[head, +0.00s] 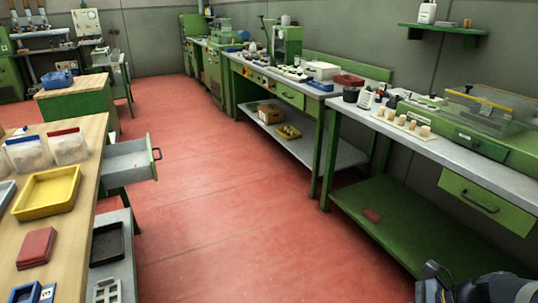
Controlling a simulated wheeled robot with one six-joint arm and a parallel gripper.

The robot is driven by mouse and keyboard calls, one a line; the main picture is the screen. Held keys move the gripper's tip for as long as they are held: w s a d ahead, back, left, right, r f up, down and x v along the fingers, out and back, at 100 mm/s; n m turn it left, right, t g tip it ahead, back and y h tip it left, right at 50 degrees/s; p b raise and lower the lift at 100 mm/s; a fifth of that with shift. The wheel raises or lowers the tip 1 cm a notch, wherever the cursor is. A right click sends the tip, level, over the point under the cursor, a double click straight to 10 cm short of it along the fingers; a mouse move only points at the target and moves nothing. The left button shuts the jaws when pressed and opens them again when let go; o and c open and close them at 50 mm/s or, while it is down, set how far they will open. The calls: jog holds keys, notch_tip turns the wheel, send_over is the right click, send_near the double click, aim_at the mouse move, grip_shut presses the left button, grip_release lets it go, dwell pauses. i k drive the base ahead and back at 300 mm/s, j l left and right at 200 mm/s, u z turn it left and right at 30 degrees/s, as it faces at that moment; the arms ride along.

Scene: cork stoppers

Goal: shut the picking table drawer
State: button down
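A grey drawer (128,163) stands open from the right side of the wood-topped table (88,150) at the left. It juts into the aisle, and its inside looks empty. Its front is turned away to the right, with a dark handle (156,155) on it. No label shows which table is the picking table. A dark part of my arm (480,291) shows at the lower right corner, far from this drawer. No gripper fingers can be made out there.
The red floor (220,215) between table and benches is clear. The table carries a yellow tray (48,192) and bins. A lower grey shelf (122,270) sticks out below. The right bench (450,160) has a shut green drawer (488,200).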

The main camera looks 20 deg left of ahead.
aim_at(125, 160)
jog(key=i+j+u, duration=0.2)
jog(key=i+u, duration=0.2)
jog(key=i+j+u, duration=0.1)
jog(key=i+u, duration=0.65)
jog(key=i+l+u, duration=0.1)
jog(key=i+u, duration=0.25)
jog(key=i+j, duration=0.2)
jog(key=i, duration=0.35)
jog(key=i+j+u, duration=0.1)
jog(key=i, duration=0.45)
jog(key=i+j, duration=0.25)
jog(key=i, duration=0.3)
jog(key=k+u, duration=0.05)
